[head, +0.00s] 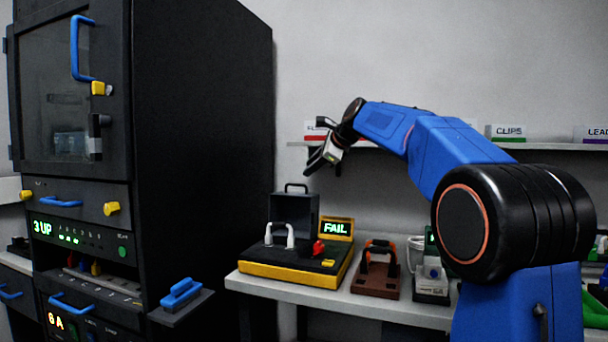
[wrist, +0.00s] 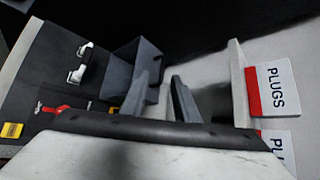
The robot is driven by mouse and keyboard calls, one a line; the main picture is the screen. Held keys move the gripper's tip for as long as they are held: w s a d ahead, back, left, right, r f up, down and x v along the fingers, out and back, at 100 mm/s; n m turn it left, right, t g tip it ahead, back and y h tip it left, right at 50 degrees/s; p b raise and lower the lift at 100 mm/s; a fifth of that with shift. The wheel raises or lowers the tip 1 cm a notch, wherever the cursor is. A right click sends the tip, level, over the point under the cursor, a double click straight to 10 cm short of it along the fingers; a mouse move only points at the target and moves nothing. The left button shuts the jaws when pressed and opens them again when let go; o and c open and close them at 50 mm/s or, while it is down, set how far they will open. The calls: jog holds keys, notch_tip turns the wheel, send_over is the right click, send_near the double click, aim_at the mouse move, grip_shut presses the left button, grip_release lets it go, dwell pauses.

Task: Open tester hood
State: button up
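The tester (head: 292,270) is a black box with a yellow base on the bench, with a lit display (head: 336,228) reading FAIL. Its grey hood (head: 293,213) stands raised at the back edge, its handle (head: 296,187) on top. In the wrist view the hood (wrist: 128,72) looks like a tilted, hollow box, and the tester's dark top (wrist: 62,75) is uncovered. My gripper (head: 323,165) is above and slightly right of the hood, apart from it. In the wrist view my gripper's fingers (wrist: 163,88) are spread with nothing between them; the left finger overlaps the hood's edge in the picture.
A white cable piece (head: 281,234) and a red knob (head: 318,247) are on the tester. A brown fixture (head: 377,272) stands to its right. A shelf (head: 450,145) with labelled cards is behind my arm. A tall black cabinet (head: 200,150) stands at left.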

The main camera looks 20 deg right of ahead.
jog(key=v, duration=0.8)
